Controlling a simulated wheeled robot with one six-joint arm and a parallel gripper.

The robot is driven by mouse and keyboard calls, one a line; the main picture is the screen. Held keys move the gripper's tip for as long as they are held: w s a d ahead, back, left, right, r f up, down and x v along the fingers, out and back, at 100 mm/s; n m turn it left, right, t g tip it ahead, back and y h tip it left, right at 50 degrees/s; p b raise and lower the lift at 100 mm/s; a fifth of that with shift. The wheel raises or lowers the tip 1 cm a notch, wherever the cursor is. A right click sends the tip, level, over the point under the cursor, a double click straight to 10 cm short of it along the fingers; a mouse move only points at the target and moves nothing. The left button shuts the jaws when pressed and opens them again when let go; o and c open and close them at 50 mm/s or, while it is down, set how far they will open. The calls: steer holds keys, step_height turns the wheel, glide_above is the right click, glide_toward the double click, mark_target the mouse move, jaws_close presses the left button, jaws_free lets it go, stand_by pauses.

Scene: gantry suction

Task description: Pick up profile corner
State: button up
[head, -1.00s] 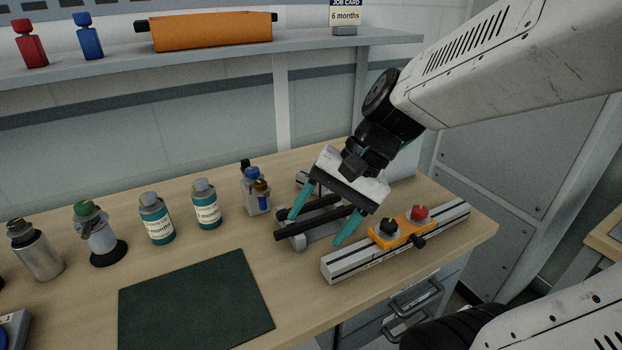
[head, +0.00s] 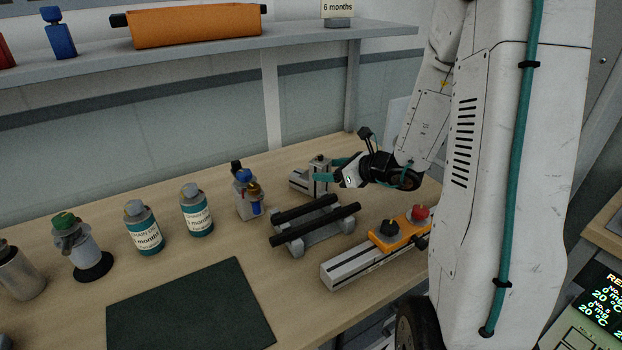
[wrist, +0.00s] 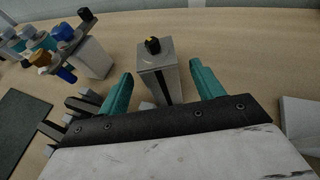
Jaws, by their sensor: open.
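The profile corner (head: 303,181) is a small grey aluminium L-shaped piece with a dark knob on its upright end. It sits on the workbench behind the black-railed stand. My gripper (head: 329,170) is low at its right side, with teal fingers pointing left. In the wrist view the corner's upright block (wrist: 158,68) stands between the two spread fingertips of my gripper (wrist: 160,76), with a yellow-marked black knob on top. The fingers are open, and I cannot tell whether either one touches it. The corner's lower part is partly hidden.
The black-railed stand (head: 312,226) is just in front of the corner. A rail with an orange carriage (head: 402,237) lies front right. A dark mat (head: 190,312) lies front left.

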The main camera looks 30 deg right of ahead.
mark_target(315, 170)
steer(key=x, duration=0.5)
steer(key=shift+w+a+f, duration=0.1)
steer(key=shift+w+f, duration=0.15)
steer(key=shift+f, duration=0.05)
jaws_close()
